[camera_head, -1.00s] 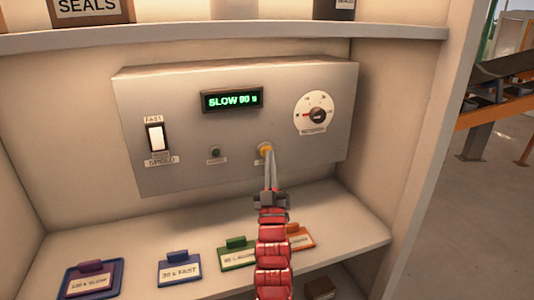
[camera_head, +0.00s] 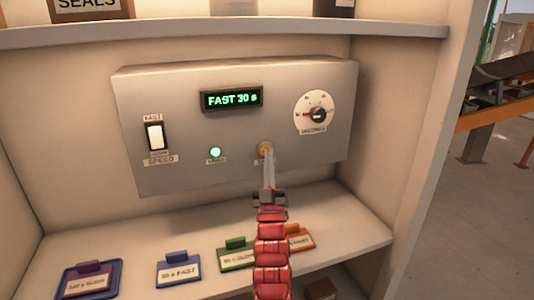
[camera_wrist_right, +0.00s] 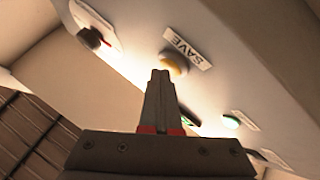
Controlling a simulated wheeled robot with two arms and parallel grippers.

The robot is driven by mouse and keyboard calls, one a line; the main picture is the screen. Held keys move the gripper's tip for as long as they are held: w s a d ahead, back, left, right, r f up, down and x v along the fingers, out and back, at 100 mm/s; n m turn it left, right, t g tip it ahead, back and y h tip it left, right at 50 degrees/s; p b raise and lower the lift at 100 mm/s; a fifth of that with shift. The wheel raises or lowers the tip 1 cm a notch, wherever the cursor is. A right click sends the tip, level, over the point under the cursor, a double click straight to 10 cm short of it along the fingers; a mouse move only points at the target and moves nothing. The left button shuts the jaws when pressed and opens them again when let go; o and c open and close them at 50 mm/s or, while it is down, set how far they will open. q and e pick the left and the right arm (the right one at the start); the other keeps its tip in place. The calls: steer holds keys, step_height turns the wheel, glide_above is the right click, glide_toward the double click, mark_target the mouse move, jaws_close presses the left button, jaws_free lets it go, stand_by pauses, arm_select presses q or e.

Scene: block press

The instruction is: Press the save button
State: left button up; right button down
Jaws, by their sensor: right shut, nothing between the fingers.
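The save button (camera_head: 264,147) is a round yellow button on the front of the grey control box (camera_head: 180,95). In the right wrist view the yellow button (camera_wrist_right: 175,65) sits beside a label reading SAVE (camera_wrist_right: 187,48). My right gripper (camera_head: 268,157) is shut and empty, its fingertips at the button's lower edge. The right wrist view shows the fingertips (camera_wrist_right: 160,76) overlapping the button's edge; I cannot tell whether they touch it. The display (camera_head: 232,99) reads FAST 30 s. A small lamp (camera_head: 215,152) left of the button glows green. My left gripper is out of view.
A speed switch (camera_head: 155,137) is at the box's left and a dial (camera_head: 315,112) at its upper right. A shelf edge (camera_head: 230,36) runs above.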

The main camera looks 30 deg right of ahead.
stand_by(0.4)
steer(key=shift+s+a, duration=0.2)
steer(key=shift+s, duration=0.65)
steer(key=shift+s, duration=0.1)
steer(key=shift+s+a+p, duration=0.2)
steer(key=shift+s, duration=0.6)
steer(key=shift+s+a+p, duration=0.15)
steer(key=shift+s+p, duration=0.05)
steer(key=shift+s, duration=0.55)
steer(key=shift+s+a+p, duration=0.2)
steer(key=shift+s, duration=0.6)
steer(key=shift+f, duration=0.1)
